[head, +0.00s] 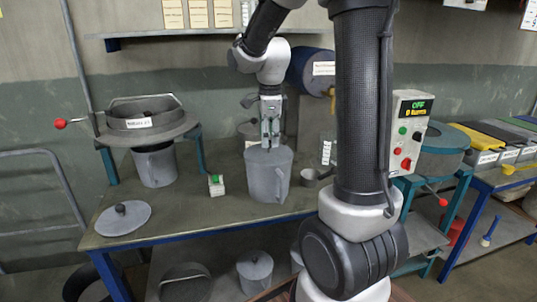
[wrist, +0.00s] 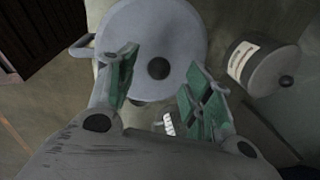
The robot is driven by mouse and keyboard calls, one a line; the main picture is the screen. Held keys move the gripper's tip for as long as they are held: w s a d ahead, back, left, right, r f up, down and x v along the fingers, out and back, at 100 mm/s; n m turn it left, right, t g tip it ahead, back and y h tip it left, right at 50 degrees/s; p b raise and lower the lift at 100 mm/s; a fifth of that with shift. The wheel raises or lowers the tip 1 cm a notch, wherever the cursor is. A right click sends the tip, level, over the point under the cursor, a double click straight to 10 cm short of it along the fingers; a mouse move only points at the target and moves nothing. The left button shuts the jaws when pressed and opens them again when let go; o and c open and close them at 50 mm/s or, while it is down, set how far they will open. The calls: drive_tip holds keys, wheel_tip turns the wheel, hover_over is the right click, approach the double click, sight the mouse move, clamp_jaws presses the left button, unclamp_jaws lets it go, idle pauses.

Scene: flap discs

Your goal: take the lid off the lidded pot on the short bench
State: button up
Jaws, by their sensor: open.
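A grey pot (head: 268,180) with a side handle stands upright on the bench (head: 215,205). In the wrist view its round grey lid (wrist: 150,30) is on top, with a dark knob (wrist: 158,68) in the middle. My gripper (head: 270,140) points down just above this pot. In the wrist view my open gripper (wrist: 163,75) has its green-padded fingers apart, with the knob showing between them. I cannot tell how far the fingertips are above the lid. In the head view the gripper hides the knob.
A loose lid (head: 123,220) lies at the bench's left end. A sieve machine (head: 145,122) stands behind it, over another pot (head: 154,165). A labelled canister (wrist: 268,68) is close to the right. A small green-topped box (head: 216,185) and a small cup (head: 310,178) flank the pot.

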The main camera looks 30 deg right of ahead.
sight(269, 148)
drive_tip(key=f, duration=0.2)
drive_tip(key=shift+w+d+f, duration=0.1)
drive_tip(key=shift+w+f, duration=0.1)
drive_tip(key=shift+f, duration=0.2)
clamp_jaws()
drive_tip(key=shift+r, duration=0.1)
